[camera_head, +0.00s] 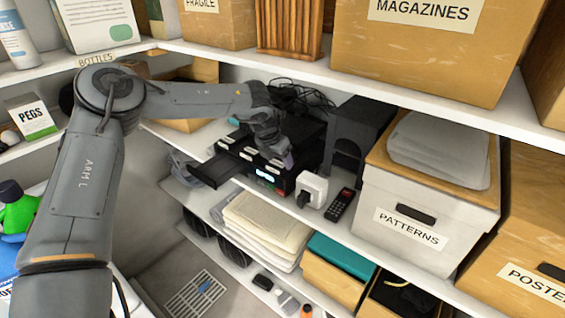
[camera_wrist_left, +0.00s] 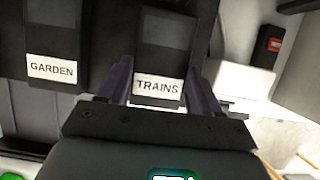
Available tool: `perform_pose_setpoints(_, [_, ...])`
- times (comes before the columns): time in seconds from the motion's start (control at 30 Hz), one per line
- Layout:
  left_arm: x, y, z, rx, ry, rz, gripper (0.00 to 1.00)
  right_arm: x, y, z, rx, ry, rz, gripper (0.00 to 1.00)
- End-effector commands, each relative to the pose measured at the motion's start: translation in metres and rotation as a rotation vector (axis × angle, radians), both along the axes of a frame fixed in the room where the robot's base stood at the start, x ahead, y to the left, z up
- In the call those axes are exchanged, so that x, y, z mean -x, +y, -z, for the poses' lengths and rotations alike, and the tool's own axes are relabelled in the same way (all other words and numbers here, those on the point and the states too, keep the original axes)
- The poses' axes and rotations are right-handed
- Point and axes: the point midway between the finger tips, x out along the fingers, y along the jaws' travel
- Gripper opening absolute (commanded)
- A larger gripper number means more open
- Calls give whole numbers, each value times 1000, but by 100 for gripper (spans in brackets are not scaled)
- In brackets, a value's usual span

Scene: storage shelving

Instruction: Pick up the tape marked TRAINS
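The tape marked TRAINS (camera_wrist_left: 160,60) is a dark cassette with a white label, seen in the left wrist view. Another dark tape marked GARDEN (camera_wrist_left: 55,45) stands to its left. My left gripper (camera_wrist_left: 160,75) is open, with one purple finger on each side of the TRAINS tape. I cannot tell whether either finger touches it. In the head view my left gripper (camera_head: 286,160) is at the black player on the middle shelf, partly covering the tapes. Their small white labels are unreadable there. My right gripper is not in view.
The black player (camera_head: 265,174) has a lit display and a tray (camera_head: 212,170) sticking out left. A white adapter (camera_head: 311,190) and a black handset (camera_head: 341,204) lie to its right, before the PATTERNS box (camera_head: 410,225). The shelf above (camera_head: 330,75) is close over my arm.

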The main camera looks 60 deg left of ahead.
Motion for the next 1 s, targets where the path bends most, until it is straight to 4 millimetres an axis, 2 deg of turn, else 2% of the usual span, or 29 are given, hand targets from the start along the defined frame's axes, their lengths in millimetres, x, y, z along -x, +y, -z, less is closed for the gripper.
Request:
perform_pose_setpoints(0.03, [0, 0, 0, 0, 0, 0, 55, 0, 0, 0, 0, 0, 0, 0])
perform_pose_setpoints(0.2, [0, 0, 0, 0, 0, 0, 30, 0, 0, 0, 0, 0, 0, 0])
perform_pose_setpoints(0.57, [0, 0, -1, 0, -1, 0, 30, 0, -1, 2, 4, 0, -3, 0])
perform_pose_setpoints(0.83, [8, 2, -8, 0, -3, -1, 30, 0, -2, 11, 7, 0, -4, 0])
perform_pose_setpoints(1.0, [7, 2, -38, -5, -4, 2, 30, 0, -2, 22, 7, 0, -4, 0])
